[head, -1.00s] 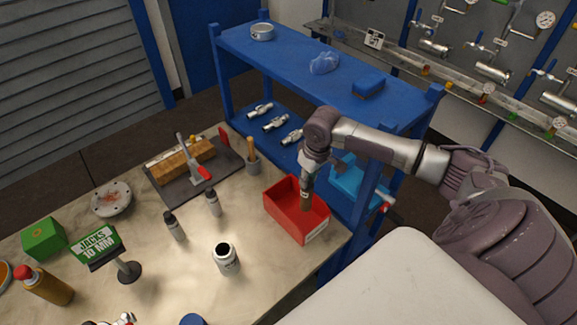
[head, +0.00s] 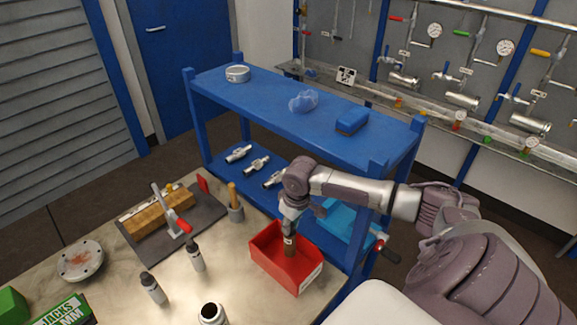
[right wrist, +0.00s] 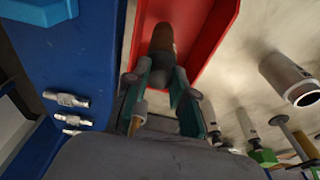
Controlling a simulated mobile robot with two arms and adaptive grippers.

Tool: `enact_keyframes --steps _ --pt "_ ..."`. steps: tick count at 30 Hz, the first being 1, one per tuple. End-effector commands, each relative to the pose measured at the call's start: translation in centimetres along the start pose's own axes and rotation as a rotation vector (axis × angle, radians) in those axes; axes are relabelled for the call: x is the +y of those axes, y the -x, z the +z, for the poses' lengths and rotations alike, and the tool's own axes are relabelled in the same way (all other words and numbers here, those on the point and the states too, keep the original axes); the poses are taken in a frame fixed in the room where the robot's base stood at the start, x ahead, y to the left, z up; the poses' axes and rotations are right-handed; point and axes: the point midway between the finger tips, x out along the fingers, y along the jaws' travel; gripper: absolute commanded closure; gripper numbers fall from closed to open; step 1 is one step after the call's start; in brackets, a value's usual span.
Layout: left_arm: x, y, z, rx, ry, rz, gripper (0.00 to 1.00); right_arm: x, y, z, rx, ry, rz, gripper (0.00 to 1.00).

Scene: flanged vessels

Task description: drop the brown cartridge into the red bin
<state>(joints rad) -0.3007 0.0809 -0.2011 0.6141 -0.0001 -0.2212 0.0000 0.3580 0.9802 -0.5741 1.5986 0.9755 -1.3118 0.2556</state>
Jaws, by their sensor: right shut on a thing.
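The red bin (head: 268,263) stands at the right corner of the workbench, open at the top. My right gripper (head: 289,233) is over it, pointing down and shut on the brown cartridge (head: 290,250). The cartridge is upright, with its lower part inside the bin's outline. I cannot tell whether it touches the bin floor. In the right wrist view the gripper (right wrist: 160,80) has its fingers on both sides of the cartridge (right wrist: 162,42), whose brown end lies against the red bin (right wrist: 205,25). My left gripper is not in view.
A blue shelf rack (head: 270,95) stands close behind the bin, with metal fittings on its lower shelf. On the workbench (head: 110,255) left of the bin are a wooden-handled tool in a holder (head: 236,210), small bottles (head: 196,255) and a toggle clamp (head: 175,215).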

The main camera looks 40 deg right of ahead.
Motion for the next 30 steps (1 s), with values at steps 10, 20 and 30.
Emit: enact_keyframes --steps 10,20,30 --pt "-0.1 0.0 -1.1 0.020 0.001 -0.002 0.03 0.0 0.0 0.0 0.000 0.000 0.000 0.61" --pt "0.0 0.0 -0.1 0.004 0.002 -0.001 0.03 0.0 0.0 0.0 0.000 0.000 0.000 0.46" --pt "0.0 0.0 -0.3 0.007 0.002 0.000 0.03 0.1 3.8 -0.1 0.004 0.002 0.002 0.46"
